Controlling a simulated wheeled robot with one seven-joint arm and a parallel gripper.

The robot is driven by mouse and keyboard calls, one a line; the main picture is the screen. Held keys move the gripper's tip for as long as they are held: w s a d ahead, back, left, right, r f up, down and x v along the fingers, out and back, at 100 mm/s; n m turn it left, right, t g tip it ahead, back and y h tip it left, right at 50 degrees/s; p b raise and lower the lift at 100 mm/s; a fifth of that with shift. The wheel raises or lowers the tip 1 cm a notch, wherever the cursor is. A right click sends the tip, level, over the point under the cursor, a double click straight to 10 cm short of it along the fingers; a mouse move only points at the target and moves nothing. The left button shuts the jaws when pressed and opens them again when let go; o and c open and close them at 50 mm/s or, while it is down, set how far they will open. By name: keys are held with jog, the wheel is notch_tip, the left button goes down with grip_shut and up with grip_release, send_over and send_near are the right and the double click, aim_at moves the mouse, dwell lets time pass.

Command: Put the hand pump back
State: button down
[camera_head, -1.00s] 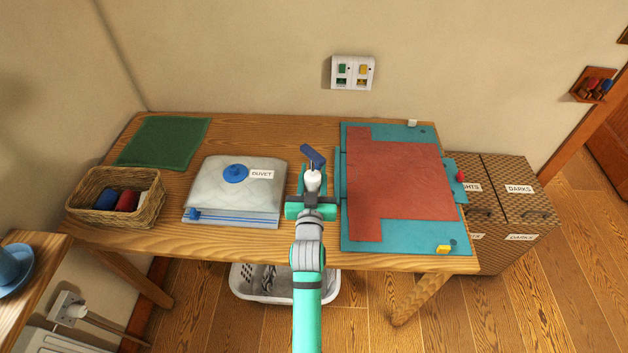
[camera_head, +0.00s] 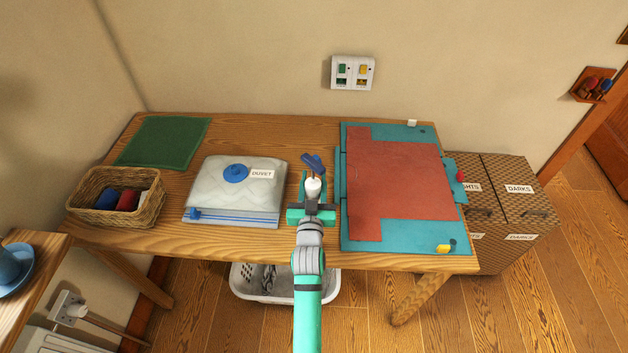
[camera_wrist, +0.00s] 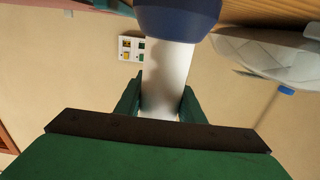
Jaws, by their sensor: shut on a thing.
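The hand pump has a white body (camera_head: 313,187) and a dark blue end piece (camera_head: 313,163). My gripper (camera_head: 312,197) is shut on the white body, in front of the table's middle part between the duvet bag and the teal board. In the wrist view the white body (camera_wrist: 168,78) lies between my green fingers (camera_wrist: 157,103), with the wide blue end (camera_wrist: 178,15) beyond them at the top edge. Whether the pump touches the table cannot be told.
The table (camera_head: 265,137) holds a green cloth (camera_head: 163,142), a wicker basket (camera_head: 118,218), a pale duvet bag (camera_head: 215,198) with a blue valve cap (camera_head: 236,173), and a teal board (camera_head: 390,238) with red fabric (camera_head: 400,180). A white laundry basket (camera_head: 285,298) stands below.

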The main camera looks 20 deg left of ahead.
aim_at(312, 197)
jog(key=shift+f, duration=0.75)
jog(key=c, duration=1.2)
grip_release()
jog(key=shift+s+f, duration=0.1)
jog(key=shift+f, duration=0.1)
jog(key=shift+r, duration=0.5)
jog(key=v, duration=0.7)
jog(key=r+v, duration=0.1)
jog(key=v, duration=0.3)
jog(key=shift+s+d, duration=0.1)
jog(key=shift+s, duration=0.25)
jog(key=shift+g+h, duration=0.3)
jog(key=shift+h, duration=0.1)
jog(key=s+d+f, duration=0.1)
jog(key=s, duration=0.1)
jog(key=s+d+f, duration=0.1)
jog(key=s+d, duration=0.1)
jog(key=s+d+f, duration=0.2)
jog(key=shift+s, duration=0.2)
jog(key=shift+s+d+r+m+g+h, duration=0.2)
jog(key=shift+s+d+m+h, duration=0.45)
jog(key=shift+s+d, duration=2.65)
jog(key=shift+s+d+r+m+g+h, duration=0.1)
jog(key=shift+s+d+m+g+h, duration=0.5)
jog(key=shift+s, duration=5.25)
jog(key=shift+s+d+r+m+t+h, duration=0.1)
jog(key=shift+s+d+m+h, duration=0.5)
jog(key=shift+s+d, duration=2.85)
